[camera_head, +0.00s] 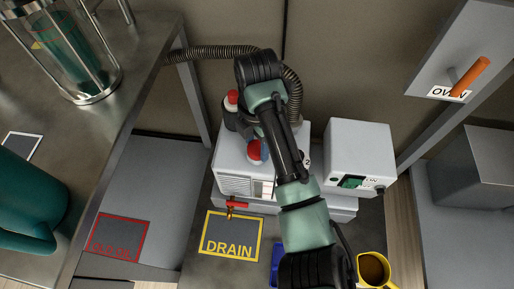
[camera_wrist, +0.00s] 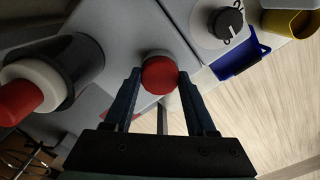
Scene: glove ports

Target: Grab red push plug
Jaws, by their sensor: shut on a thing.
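The red push plug (camera_wrist: 160,75) shows as a round red cap between the two dark blue fingertips in the wrist view. My gripper (camera_wrist: 160,84) is shut on it, with a finger on each side. In the head view the red plug (camera_head: 254,150) shows at the left side of my arm, above the white machine (camera_head: 232,165). My arm hides most of the gripper there. I cannot tell whether the plug still touches the machine.
A dark cylinder with a white ring and red top (camera_wrist: 66,72) stands close to the left of my gripper. A red tap (camera_head: 236,204) is above the DRAIN mat (camera_head: 231,236).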

